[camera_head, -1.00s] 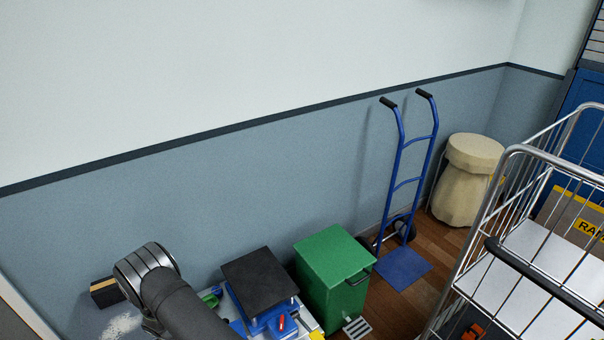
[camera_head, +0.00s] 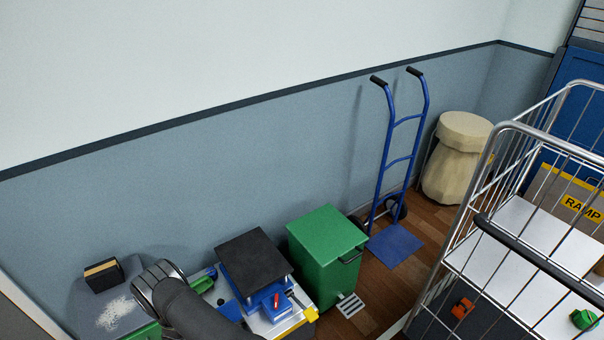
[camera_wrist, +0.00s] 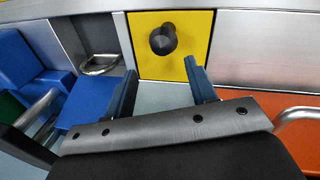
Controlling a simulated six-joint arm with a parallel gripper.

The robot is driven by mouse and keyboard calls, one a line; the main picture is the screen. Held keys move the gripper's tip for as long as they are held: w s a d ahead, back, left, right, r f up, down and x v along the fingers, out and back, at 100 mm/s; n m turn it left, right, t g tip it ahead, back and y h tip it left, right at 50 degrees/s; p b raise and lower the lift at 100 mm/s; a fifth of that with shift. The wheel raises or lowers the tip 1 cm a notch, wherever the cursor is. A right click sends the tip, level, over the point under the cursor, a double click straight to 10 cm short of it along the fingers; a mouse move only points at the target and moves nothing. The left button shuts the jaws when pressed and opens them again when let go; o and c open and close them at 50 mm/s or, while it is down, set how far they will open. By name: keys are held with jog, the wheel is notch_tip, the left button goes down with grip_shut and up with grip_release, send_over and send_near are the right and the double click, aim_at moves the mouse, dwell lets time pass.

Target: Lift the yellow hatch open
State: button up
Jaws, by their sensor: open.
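The yellow hatch (camera_wrist: 190,62) is a square panel at the top middle of the wrist view, set in a metal front. A dark round knob (camera_wrist: 163,39) sticks out from its upper left part. The hatch looks shut. My gripper (camera_wrist: 160,78) is open, with one blue-grey finger on each side and nothing between them. Its fingertips point at the lower part of the hatch, below the knob. Whether they touch the panel I cannot tell. The hatch and my gripper are not visible in the head view, where my arm covers part of the workbench.
Beside the hatch are a metal ring (camera_wrist: 100,65), blue blocks (camera_wrist: 88,100) and an orange panel (camera_wrist: 270,112) with a metal handle. In the head view, a green bin (camera_head: 326,255), a blue hand truck (camera_head: 393,160) and a wire cart (camera_head: 500,190) stand to the right.

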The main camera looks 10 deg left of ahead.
jog(key=shift+s+d+f, duration=0.45)
jog(key=shift+f, duration=0.25)
jog(key=shift+s+d+f, duration=0.4)
jog(key=shift+s+f, duration=0.05)
jog(key=shift+f, duration=0.2)
jog(key=shift+r, duration=0.1)
notch_tip(320, 180, up, 17)
jog(key=s+a, duration=0.2)
jog(key=s, duration=0.1)
jog(key=w+f, duration=0.1)
jog(key=f, duration=0.4)
jog(key=w+d+f, duration=0.1)
jog(key=f, duration=0.5)
jog(key=w+d+f, duration=0.1)
jog(key=f, duration=0.5)
jog(key=shift+f, duration=0.15)
jog(key=shift+c, duration=0.2)
grip_shut()
